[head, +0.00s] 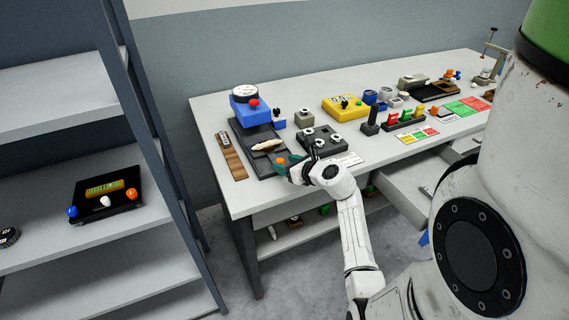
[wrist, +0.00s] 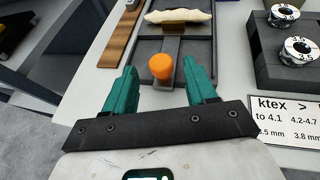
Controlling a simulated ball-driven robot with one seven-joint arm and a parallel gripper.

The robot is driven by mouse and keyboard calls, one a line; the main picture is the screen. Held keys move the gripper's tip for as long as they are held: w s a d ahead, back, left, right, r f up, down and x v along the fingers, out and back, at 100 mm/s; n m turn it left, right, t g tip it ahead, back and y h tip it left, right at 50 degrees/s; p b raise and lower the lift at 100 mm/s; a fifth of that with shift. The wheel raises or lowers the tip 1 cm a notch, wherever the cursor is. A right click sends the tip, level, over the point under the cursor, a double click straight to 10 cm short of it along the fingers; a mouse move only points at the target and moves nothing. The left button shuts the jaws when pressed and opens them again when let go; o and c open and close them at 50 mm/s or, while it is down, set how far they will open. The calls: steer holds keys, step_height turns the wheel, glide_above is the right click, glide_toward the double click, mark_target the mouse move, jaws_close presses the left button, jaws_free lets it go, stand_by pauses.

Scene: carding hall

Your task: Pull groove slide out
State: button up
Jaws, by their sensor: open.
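The groove slide (wrist: 167,47) is a dark grey bar with a round orange knob (wrist: 161,66) at its near end. It sits in a black frame (wrist: 209,45) on the table, also visible in the head view (head: 243,134). A cream fibre piece (wrist: 180,16) lies across the far part of the slide, over a brown block. My gripper (wrist: 160,72) is open, its teal fingers on either side of the orange knob with gaps showing. In the head view my gripper (head: 286,166) is at the frame's near end, and the orange knob (head: 281,161) shows beside the fingers.
A wooden strip (wrist: 122,36) lies left of the frame. A dark block with numbered dials (wrist: 290,60) and a white printed card (wrist: 288,116) are to the right. A blue scale (head: 248,111) stands behind. An open drawer (head: 398,188) juts out at the table front.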

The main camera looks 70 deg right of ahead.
steer(key=v, duration=0.9)
steer(key=shift+s+r, duration=0.1)
